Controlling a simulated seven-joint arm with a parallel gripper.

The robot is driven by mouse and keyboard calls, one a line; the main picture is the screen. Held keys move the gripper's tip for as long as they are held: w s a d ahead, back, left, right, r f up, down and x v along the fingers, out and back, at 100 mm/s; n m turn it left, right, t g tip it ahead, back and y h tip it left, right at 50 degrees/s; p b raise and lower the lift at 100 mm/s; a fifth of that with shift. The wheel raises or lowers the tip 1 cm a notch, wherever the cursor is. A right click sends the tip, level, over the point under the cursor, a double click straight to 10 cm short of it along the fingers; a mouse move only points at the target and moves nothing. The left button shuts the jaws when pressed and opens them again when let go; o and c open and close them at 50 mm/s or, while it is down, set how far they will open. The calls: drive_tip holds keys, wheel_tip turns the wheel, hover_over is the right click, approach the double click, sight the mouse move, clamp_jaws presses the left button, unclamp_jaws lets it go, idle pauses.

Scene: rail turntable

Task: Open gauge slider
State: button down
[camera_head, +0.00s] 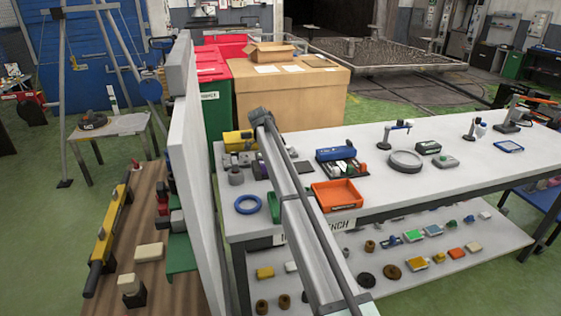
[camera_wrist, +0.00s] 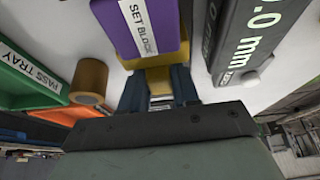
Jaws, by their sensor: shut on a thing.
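In the wrist view, my gripper (camera_wrist: 158,86) has its two dark blue fingers close together on either side of a yellow piece (camera_wrist: 158,76). The jaws appear shut on this piece. A purple block labelled SET BLOCK (camera_wrist: 140,24) lies just beyond it, and I cannot tell whether the two are joined. A dark grey body with a readout ending in ".0 mm" (camera_wrist: 242,38) stands to the right, apart from the fingers; it may be the gauge. A pale round knob (camera_wrist: 260,73) shows at its edge. No part is clearly identifiable as the slider. The fingertips are not clear in the head view.
In the wrist view, a green PASS TRAY (camera_wrist: 28,78) and a brown cylinder (camera_wrist: 89,78) lie to the left. A white panel (camera_head: 195,170) stands left.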

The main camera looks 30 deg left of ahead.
idle(0.3)
drive_tip(key=w+d, duration=0.6)
drive_tip(key=shift+w, duration=0.1)
drive_tip(key=shift+d, duration=0.1)
drive_tip(key=c, duration=1.1)
unclamp_jaws()
drive_tip(key=shift+o, duration=0.9)
drive_tip(key=shift+r, duration=0.15)
drive_tip(key=v, duration=1.3)
drive_tip(key=shift+r, duration=0.25)
